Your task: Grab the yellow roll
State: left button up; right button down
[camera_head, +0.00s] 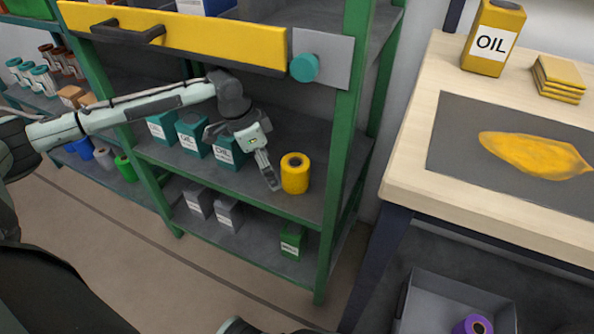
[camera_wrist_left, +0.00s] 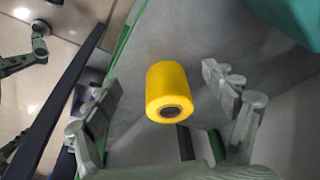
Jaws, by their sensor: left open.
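The yellow roll (camera_head: 295,174) stands upright on the middle shelf of the green rack, near its front right corner. My left gripper (camera_head: 266,168) is just left of the roll in the head view, open and empty. In the left wrist view, the yellow roll (camera_wrist_left: 168,92) lies between the two spread fingers, with a visible gap on each side. I cannot tell how far the fingertips reach along it. My right gripper cannot be made out.
Teal boxes (camera_head: 193,134) stand on the same shelf, left of and behind my left gripper. A green rack post (camera_head: 340,150) rises right of the roll. A yellow bar (camera_head: 190,38) crosses above. A wooden table (camera_head: 415,150) stands at the right.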

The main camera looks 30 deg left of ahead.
aim_at(293, 163)
pick_arm(q)
jog(key=w+d, duration=0.3)
jog(key=w, duration=0.1)
jog(key=shift+w+d, duration=0.2)
jog(key=shift+d, duration=0.2)
jog(key=x, duration=0.4)
jog(key=shift+w+d+f+b, duration=0.15)
jog(key=shift+w+d+b, duration=0.1)
jog(key=shift+b, duration=0.1)
jog(key=shift+w+f, duration=0.1)
jog(key=shift+f, duration=0.3)
jog(key=c, duration=1.4)
pick_arm(e)
jog(key=shift+v, duration=0.8)
